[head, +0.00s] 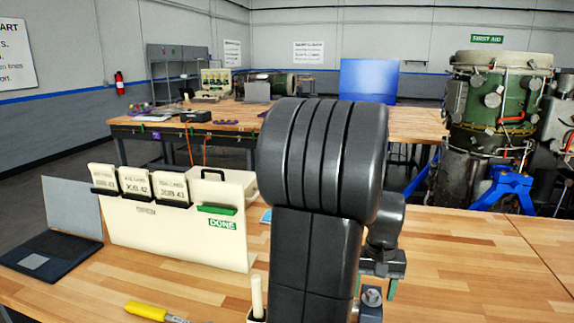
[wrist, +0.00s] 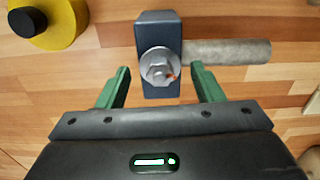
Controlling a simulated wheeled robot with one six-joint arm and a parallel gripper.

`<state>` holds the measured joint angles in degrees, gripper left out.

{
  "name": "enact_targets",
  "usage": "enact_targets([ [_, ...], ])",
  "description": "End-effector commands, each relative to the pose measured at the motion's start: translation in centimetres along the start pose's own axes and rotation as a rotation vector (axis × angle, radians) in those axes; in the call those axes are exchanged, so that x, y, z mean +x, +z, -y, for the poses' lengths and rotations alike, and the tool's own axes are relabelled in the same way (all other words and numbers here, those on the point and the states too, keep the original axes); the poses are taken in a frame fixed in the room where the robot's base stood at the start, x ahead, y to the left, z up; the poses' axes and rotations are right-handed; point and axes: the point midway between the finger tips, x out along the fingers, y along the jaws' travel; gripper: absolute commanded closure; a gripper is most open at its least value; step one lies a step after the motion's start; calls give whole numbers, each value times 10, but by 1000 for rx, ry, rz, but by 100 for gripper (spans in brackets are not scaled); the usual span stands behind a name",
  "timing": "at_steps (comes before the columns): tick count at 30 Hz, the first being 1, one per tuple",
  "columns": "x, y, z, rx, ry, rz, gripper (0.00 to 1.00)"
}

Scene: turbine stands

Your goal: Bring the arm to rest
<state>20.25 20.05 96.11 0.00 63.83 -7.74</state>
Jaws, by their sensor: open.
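My arm stands large in the middle of the head view and hides much of the bench behind it. My gripper (wrist: 160,74) is open in the wrist view, with its two green fingers apart. A dark grey block (wrist: 158,30) with a hex bolt (wrist: 159,68) on it lies between and just beyond the fingertips. I cannot tell whether the fingers touch it. In the head view, a green finger (head: 391,289) shows beside the bolt (head: 372,295), right of my arm.
A grey cylinder (wrist: 228,52) lies beside the block. A yellow round object (wrist: 50,22) is at upper left. On the wooden bench (head: 450,270) are a laptop (head: 45,260), a cream card rack (head: 180,235) and a yellow-handled tool (head: 146,310). The bench's right side is clear.

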Motion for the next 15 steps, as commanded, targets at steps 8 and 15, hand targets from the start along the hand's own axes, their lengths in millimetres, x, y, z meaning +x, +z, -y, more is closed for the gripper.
enact_targets([
  [8, -25, 0, 0, 70, 0, 0, 39],
  [15, -54, 0, 0, 69, 0, -1, 39],
])
